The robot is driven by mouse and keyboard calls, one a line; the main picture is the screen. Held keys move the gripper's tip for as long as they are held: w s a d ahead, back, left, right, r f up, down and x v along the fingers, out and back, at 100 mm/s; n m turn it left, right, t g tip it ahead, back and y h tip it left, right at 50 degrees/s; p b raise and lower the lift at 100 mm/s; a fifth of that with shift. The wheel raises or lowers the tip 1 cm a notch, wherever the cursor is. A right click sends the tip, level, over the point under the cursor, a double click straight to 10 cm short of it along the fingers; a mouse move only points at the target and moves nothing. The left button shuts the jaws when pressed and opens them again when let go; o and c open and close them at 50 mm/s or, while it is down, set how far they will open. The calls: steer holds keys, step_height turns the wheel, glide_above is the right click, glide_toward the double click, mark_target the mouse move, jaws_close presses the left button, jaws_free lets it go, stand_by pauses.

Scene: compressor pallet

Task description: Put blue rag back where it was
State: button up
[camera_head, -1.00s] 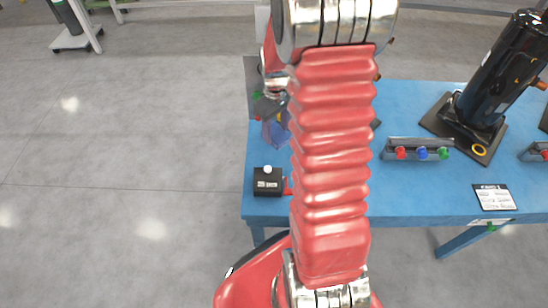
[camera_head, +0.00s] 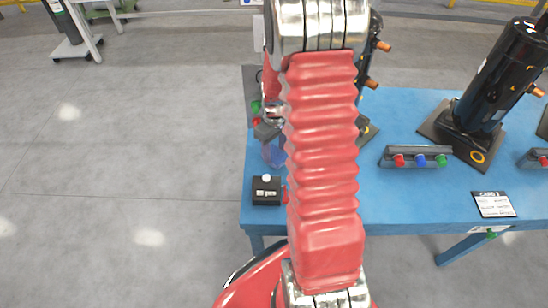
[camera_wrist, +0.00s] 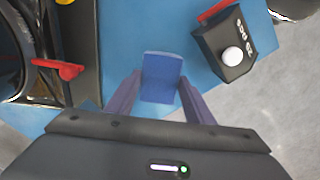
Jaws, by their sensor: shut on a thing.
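The blue rag (camera_wrist: 162,76) is a small blue flap between the two fingers of my gripper (camera_wrist: 160,88) in the wrist view. My gripper is shut on it. In the head view the rag (camera_head: 274,156) hangs below my gripper (camera_head: 268,134) near the table's left edge, just behind a small black box with a white knob (camera_head: 266,190). That box also shows in the wrist view (camera_wrist: 222,48), to the right of the rag. I cannot tell whether the rag touches the tabletop. My arm hides part of the table.
The blue table (camera_head: 415,200) carries a black compressor (camera_head: 490,80), a strip with coloured knobs (camera_head: 416,157) and a white card (camera_head: 494,204). Another black compressor stands partly behind my arm. In the wrist view a dark part with a red lever (camera_wrist: 60,68) is on the left.

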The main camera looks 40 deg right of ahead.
mark_target(275, 154)
steer(key=shift+f, duration=1.85)
steer(key=o, duration=1.1)
step_height(275, 154, up, 11)
steer(key=shift+f, duration=0.1)
steer(key=shift+r, duration=0.6)
